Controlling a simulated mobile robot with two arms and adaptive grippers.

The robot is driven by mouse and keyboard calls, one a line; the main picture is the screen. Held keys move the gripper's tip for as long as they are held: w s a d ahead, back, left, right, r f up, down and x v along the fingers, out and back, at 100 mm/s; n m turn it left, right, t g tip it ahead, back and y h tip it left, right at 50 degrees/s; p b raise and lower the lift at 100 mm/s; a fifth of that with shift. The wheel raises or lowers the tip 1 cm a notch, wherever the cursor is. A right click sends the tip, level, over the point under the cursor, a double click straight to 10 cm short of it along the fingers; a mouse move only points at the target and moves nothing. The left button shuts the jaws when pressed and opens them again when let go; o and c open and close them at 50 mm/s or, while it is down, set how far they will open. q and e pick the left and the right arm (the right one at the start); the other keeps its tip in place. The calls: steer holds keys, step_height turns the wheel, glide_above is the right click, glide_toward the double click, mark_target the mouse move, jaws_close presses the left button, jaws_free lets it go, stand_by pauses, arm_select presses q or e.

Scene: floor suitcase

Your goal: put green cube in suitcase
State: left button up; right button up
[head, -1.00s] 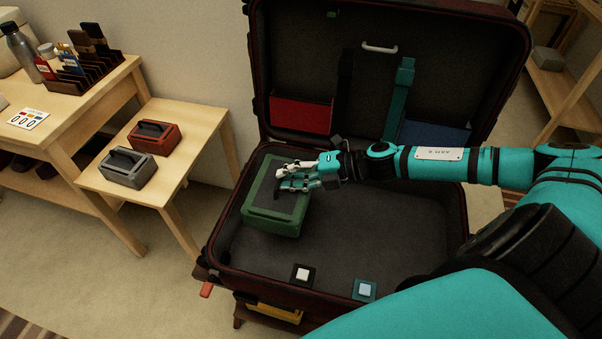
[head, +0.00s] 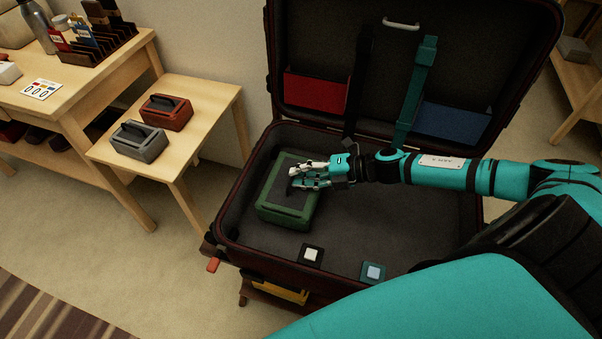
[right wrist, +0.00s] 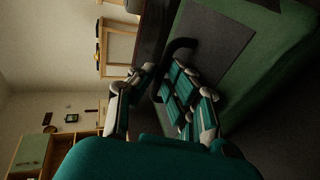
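The green cube (head: 287,211) is a green box with a dark grey top and a black handle. In the head view it is inside the open suitcase (head: 231,251), in the left part of the lower half. My right gripper (head: 291,181) is at its top, with the fingers around the handle. The right wrist view shows the green cube (right wrist: 267,84) close up, with the black handle between thumb and fingers of my right gripper (right wrist: 158,85). Whether the cube's underside touches the suitcase floor is hidden. My left gripper is not in view.
A red box (head: 166,113) and a grey box (head: 137,141) stand on a small wooden table (head: 205,100) at left. Two small square pieces, one black (head: 311,254) and one teal (head: 372,272), lie at the suitcase's front. The suitcase's right floor is clear. The lid stands open behind.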

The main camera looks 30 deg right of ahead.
steer(key=o, duration=0.4)
steer(key=shift+c, duration=0.2)
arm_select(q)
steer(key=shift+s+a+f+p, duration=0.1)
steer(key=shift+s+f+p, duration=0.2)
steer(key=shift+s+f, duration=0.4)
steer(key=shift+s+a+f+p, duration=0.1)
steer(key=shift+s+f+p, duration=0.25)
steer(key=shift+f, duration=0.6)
arm_select(e)
steer(key=v, duration=0.7)
steer(key=shift+d+r, duration=0.15)
steer(key=shift+r, duration=0.05)
steer(key=shift+s, duration=0.15)
